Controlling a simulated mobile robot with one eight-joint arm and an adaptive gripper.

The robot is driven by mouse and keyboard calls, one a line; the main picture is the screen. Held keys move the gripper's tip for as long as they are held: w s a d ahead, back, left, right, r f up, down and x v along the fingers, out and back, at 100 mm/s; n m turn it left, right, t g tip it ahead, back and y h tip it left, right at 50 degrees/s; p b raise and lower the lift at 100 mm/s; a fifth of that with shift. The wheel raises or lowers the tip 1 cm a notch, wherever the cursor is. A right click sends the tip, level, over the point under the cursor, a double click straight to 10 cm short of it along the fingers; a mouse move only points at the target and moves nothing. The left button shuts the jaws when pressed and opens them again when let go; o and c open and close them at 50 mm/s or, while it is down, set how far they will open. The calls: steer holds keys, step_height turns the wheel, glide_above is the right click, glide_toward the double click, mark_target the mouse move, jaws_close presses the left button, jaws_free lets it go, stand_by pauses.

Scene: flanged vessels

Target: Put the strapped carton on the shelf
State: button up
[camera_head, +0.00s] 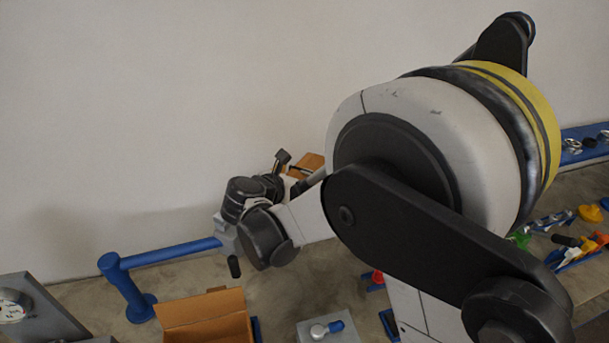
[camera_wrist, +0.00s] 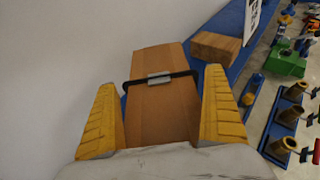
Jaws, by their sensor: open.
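The strapped carton (camera_wrist: 160,115) is a brown box with a dark strap and a silver buckle across it. In the wrist view it lies between the yellow fingers of my open gripper (camera_wrist: 160,100). Gaps show beside the carton toward the fingertips; contact lower down cannot be told. In the head view a small brown part of the carton (camera_head: 308,163) shows behind my arm, and the fingers are hidden. A long blue surface (camera_wrist: 228,30), perhaps the shelf, runs beside the carton along the wall. What supports the carton is hidden.
A wooden block (camera_wrist: 215,46) sits on the blue surface, beyond the carton. Brass flanged fittings (camera_wrist: 284,144) and a green part (camera_wrist: 284,62) lie to the right. An open cardboard box (camera_head: 205,318) and a blue rail (camera_head: 170,252) are low in the head view.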

steer(key=v, duration=1.1)
steer(key=s+d+m+g+y, duration=0.1)
steer(key=s+d+m+g, duration=0.15)
steer(key=d+m, duration=0.35)
steer(key=s+d+m+g+y, duration=0.1)
steer(key=s+d+m, duration=0.3)
steer(key=d, duration=0.4)
steer(key=s+d+m+y, duration=0.2)
steer(key=s+m, duration=0.5)
steer(key=m, duration=0.2)
steer(key=s+d+f+m+y, duration=0.1)
steer(key=s+d+m+y, duration=0.2)
steer(key=s+m, duration=0.4)
steer(key=m, duration=0.3)
steer(key=shift+s+d+f+y, duration=0.2)
steer(key=shift+d+y, duration=0.1)
steer(key=shift+f+g, duration=0.1)
steer(key=shift+g, duration=0.15)
step_height(320, 180, down, 18)
steer(key=b, duration=1.8)
steer(key=shift+f, duration=0.1)
